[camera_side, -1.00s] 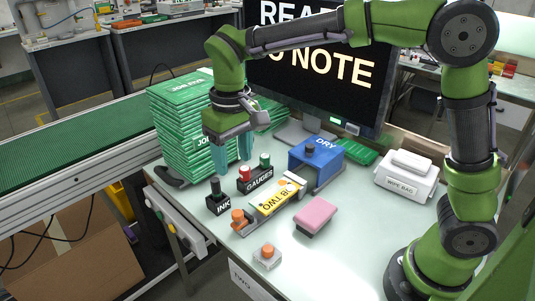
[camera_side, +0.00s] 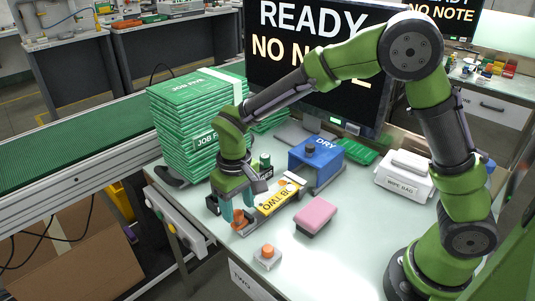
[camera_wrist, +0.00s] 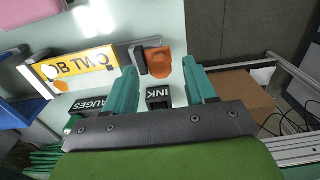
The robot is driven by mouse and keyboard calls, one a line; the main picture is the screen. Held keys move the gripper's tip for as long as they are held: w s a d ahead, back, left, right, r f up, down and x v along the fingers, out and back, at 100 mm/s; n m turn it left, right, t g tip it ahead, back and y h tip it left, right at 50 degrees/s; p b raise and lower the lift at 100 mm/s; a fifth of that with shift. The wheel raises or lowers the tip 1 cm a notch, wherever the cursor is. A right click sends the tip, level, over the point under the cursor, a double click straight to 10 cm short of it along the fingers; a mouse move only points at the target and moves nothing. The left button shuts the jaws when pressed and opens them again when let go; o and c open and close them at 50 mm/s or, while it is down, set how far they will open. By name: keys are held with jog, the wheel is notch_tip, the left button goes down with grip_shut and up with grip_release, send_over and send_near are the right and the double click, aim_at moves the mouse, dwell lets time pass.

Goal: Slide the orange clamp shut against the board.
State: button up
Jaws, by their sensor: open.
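I cannot tell if block and board touch. My gripper (camera_side: 238,210) is low over the clamp end, fingers pointing down. In the wrist view its fingertips (camera_wrist: 160,68) are open, with the clamp's orange part between them and apart from both. Nothing is held.
The black INK block (camera_wrist: 158,97) and GAUGES block (camera_wrist: 92,106) stand close by my fingers. A blue DRY box (camera_side: 315,156), a pink block (camera_side: 315,215) and a small orange-topped button (camera_side: 267,254) are nearby. Green job files (camera_side: 190,115) are stacked behind.

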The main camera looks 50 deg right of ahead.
jog(key=shift+f, duration=0.95)
grip_shut()
